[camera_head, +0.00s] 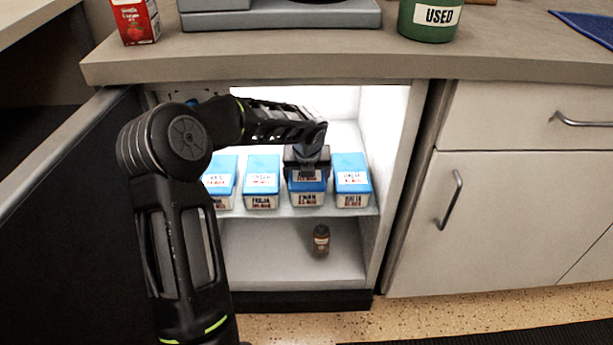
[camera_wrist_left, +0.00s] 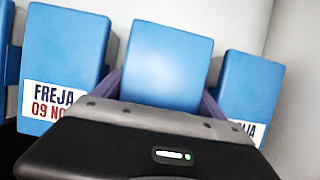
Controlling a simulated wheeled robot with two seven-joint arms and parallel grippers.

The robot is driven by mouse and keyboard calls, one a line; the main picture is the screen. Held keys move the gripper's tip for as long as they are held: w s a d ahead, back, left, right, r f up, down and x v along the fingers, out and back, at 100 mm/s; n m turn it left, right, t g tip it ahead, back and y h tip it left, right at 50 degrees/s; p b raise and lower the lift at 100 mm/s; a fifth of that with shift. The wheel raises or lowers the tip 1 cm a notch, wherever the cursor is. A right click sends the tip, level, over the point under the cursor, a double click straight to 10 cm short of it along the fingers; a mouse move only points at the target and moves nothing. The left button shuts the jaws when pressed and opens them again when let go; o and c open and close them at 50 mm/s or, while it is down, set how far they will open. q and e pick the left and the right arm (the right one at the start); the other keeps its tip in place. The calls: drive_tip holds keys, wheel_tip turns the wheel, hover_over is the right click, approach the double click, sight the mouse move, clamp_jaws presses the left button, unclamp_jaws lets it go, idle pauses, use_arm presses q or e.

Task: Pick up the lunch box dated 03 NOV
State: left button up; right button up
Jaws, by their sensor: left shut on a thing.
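My left gripper (camera_head: 307,168) is shut on the third lunch box from the left (camera_head: 307,199), which also shows between the fingers in the left wrist view (camera_wrist_left: 165,65). Its label is too small to read surely in the head view and hidden in the wrist view. The box to its left (camera_head: 262,182) reads FREJA 09 NO in the wrist view (camera_wrist_left: 65,65). The box to its right (camera_head: 351,180) has a partly hidden label. My right gripper is not in view.
The far-left lunch box (camera_head: 220,182) is partly behind my arm. A small brown bottle (camera_head: 321,240) stands on the lower shelf. The countertop (camera_head: 300,65) overhangs the cabinet. The open dark door (camera_head: 75,220) is at the left, the cabinet's side wall (camera_head: 391,170) at the right.

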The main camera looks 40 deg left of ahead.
use_arm(q)
wheel_tip(320, 180, up, 3)
drive_tip(key=shift+f+p, duration=0.1)
drive_tip(key=shift+p, duration=0.65)
drive_tip(key=s+d+p, duration=0.2)
drive_tip(key=s+d, duration=0.8)
drive_tip(key=s, duration=0.4)
drive_tip(key=shift+s+d, duration=0.15)
drive_tip(key=shift+d, duration=0.25)
